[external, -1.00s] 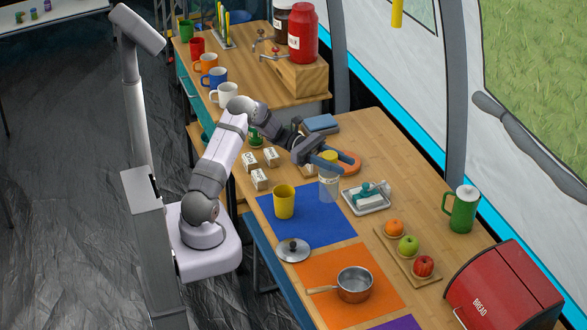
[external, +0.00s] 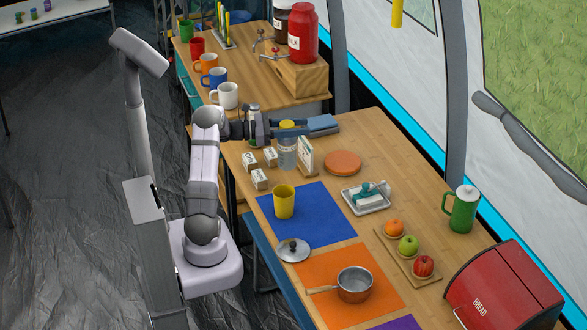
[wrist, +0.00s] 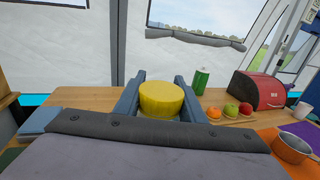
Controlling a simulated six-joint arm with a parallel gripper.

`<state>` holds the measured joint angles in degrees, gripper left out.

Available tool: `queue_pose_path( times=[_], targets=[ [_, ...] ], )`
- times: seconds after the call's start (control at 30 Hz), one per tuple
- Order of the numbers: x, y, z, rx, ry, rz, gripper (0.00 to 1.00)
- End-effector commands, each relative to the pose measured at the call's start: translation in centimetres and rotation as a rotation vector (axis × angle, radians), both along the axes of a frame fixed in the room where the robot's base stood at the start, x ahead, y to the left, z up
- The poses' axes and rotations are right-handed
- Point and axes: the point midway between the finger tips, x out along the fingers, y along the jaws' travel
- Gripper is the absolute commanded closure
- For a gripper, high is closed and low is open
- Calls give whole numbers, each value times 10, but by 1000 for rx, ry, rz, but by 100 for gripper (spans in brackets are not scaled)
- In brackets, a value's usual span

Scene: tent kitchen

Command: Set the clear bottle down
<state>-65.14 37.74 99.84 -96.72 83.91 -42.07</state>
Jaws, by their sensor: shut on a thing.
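The clear bottle (external: 287,157) with a yellow lid is held upright in my gripper (external: 290,130), in the external view. My gripper is shut on it near the top. In the wrist view the yellow lid (wrist: 163,100) sits between my two fingers (wrist: 160,97), and the body of the bottle is hidden below it.
White labelled blocks (external: 259,179) lie in front of the bottle. A yellow cup (external: 284,202) stands on the blue mat (external: 325,226). Bare table shows right of the orange mat.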

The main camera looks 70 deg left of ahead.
Motion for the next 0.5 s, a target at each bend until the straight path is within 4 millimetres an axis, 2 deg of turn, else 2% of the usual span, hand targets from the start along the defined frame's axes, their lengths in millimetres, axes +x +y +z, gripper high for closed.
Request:
queue_pose_path(
  times=[0.3, 0.5],
  targets=[
    [0, -1, -44, -5, 1, -2, 98],
    [1, -1, -59, 0, -1, -3, 98]
  ],
)
